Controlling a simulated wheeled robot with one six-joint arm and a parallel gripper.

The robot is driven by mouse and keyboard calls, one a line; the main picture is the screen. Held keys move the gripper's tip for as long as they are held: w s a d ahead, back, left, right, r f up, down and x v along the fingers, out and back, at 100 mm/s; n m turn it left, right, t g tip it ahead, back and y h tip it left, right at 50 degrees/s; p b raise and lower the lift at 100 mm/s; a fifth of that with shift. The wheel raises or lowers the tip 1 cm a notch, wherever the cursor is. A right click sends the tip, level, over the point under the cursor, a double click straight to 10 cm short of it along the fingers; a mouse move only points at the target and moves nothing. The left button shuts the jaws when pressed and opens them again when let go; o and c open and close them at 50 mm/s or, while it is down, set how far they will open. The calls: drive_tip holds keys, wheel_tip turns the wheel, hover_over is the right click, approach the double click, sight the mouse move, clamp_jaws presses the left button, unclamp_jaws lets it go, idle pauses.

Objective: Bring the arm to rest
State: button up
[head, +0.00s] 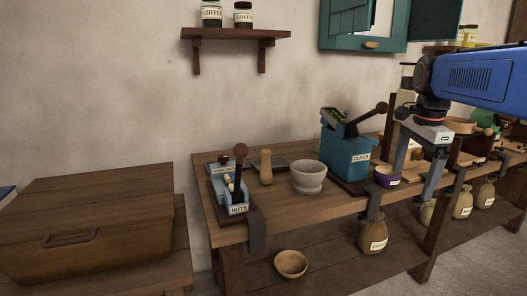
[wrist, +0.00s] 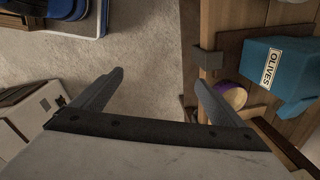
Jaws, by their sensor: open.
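My blue arm (head: 485,78) reaches in from the right in the head view. My gripper (head: 416,178) hangs from it, fingers pointing down, at the front edge of the wooden workbench (head: 330,208). In the wrist view my gripper (wrist: 158,92) has its two fingers wide apart, with only floor between them. Nothing is held.
The teal OLIVES box (head: 346,155), grey mortar (head: 308,178), wooden pestle-like piece (head: 266,167) and NUTS box (head: 236,208) stand on the bench. Sacks (head: 373,236) and a bowl (head: 291,264) are on the lower shelf. A wooden chest (head: 90,225) stands left. Open floor (wrist: 150,55) lies before the bench.

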drive_tip(key=s+a+f+n+t, duration=0.1)
drive_tip(key=s+a+f+n, duration=0.4)
drive_tip(key=s+f+n, duration=0.3)
drive_tip(key=s+a+f+n+t, duration=0.2)
drive_tip(key=s+a+f+n, duration=0.3)
drive_tip(key=s+f+n, duration=0.4)
drive_tip(key=s+f, duration=0.2)
drive_tip(key=s, duration=0.3)
drive_tip(key=shift+s+t, duration=0.3)
drive_tip(key=shift+s, duration=0.1)
